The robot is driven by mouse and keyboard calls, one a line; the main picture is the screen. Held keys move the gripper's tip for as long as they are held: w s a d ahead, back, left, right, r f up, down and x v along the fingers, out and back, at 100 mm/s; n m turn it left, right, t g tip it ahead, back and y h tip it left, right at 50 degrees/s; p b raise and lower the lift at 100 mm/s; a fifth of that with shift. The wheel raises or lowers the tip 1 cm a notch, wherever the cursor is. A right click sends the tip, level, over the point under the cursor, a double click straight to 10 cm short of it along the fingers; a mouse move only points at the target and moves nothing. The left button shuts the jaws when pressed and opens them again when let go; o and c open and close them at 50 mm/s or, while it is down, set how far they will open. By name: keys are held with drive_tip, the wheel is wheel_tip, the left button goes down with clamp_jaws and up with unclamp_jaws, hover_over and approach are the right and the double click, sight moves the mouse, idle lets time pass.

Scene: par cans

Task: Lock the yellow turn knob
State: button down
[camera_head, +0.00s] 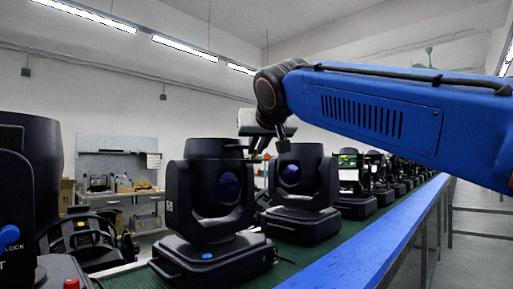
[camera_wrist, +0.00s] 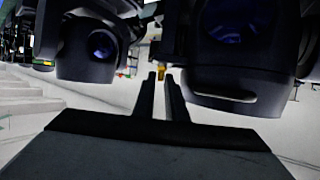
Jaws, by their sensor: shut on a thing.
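The yellow turn knob (camera_wrist: 161,75) shows as a small yellow piece in the wrist view, on a dark narrow part between two black moving-head lamps. My gripper (camera_wrist: 161,76) has its two dark fingertips on either side of the knob, shut on it. The fingertips hide part of the knob, so its turn angle cannot be told. In the head view my wrist (camera_head: 268,128) is behind and above the gap between two lamps. The knob cannot be made out there.
A near lamp (camera_head: 208,190) and a second lamp (camera_head: 302,185) stand on a green belt with a blue rail (camera_head: 375,245). More lamps stretch away behind. In the wrist view, lamp heads flank my fingers at left (camera_wrist: 90,48) and right (camera_wrist: 238,45), leaving little side room.

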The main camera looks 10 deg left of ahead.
drive_tip(key=shift+d, duration=0.1)
drive_tip(key=shift+w+d+n+g+y, duration=0.2)
drive_tip(key=shift+n+g+y, duration=0.6)
drive_tip(key=shift+n+y, duration=0.35)
drive_tip(key=shift+w+d+n+g+y, duration=0.1)
drive_tip(key=shift+w+n+g+y, duration=0.05)
drive_tip(key=shift+n+g+y, duration=0.8)
drive_tip(key=shift+w+d+f+n+g+y, duration=0.1)
drive_tip(key=shift+w+n+g+y, duration=0.3)
drive_tip(key=shift+n+g, duration=1.8)
drive_tip(key=shift+w+a+n+g+y, duration=0.1)
drive_tip(key=shift+w+n+g+y, duration=0.25)
drive_tip(key=shift+n+g, duration=1.85)
drive_tip(key=shift+w+d+f+n+g+y, duration=0.15)
drive_tip(key=shift+n+g+y, duration=0.4)
drive_tip(key=shift+n+g, duration=1.65)
drive_tip(key=shift+r+n+g+h, duration=0.1)
drive_tip(key=shift+n+g+h, duration=0.2)
drive_tip(key=shift+g, duration=0.45)
drive_tip(key=c, duration=1.9)
unclamp_jaws()
drive_tip(key=shift+w, duration=0.1)
